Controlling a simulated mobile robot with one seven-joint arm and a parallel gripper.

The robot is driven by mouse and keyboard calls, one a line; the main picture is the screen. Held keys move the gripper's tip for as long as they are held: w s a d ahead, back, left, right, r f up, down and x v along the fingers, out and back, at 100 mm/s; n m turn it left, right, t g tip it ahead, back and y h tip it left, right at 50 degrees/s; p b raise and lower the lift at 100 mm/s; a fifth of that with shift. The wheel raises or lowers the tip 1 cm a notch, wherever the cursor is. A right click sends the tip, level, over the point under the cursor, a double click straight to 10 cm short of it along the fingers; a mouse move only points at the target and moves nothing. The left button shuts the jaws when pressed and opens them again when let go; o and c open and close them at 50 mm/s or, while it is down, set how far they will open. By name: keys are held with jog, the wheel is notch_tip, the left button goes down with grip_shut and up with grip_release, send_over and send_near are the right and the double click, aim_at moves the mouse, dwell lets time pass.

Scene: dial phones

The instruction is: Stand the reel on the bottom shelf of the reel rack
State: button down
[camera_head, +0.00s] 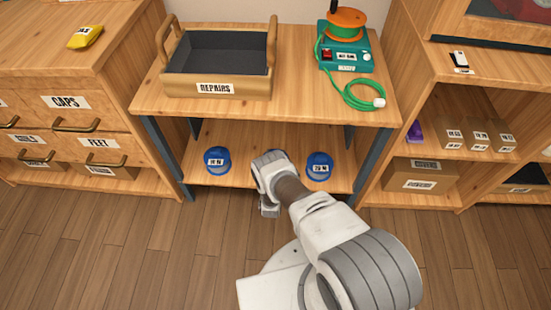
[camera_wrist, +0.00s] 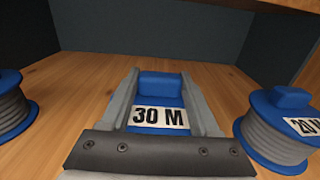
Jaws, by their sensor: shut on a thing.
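A blue reel (camera_wrist: 160,87) labelled 30 M lies between the two jaws of my gripper (camera_wrist: 160,95), which is shut on it in the wrist view. In the head view my gripper (camera_head: 270,172) is at the front of the bottom shelf (camera_head: 245,140) and hides this reel. The wooden reel rack (camera_head: 144,99) has dark uprights. One blue-and-grey reel (camera_head: 217,161) stands on the shelf to the left, and a 20 M reel (camera_head: 318,166) stands to the right. I cannot tell whether the held reel touches the shelf.
On the rack top are a REPAIRS tray (camera_head: 215,88) and a green device (camera_head: 343,55) with an orange spool and green cord. Drawers (camera_head: 75,110) stand left; shelves with boxes (camera_head: 420,175) stand right. The standing reels leave little side room.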

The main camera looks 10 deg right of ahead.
jog(key=shift+c, duration=0.6)
grip_release()
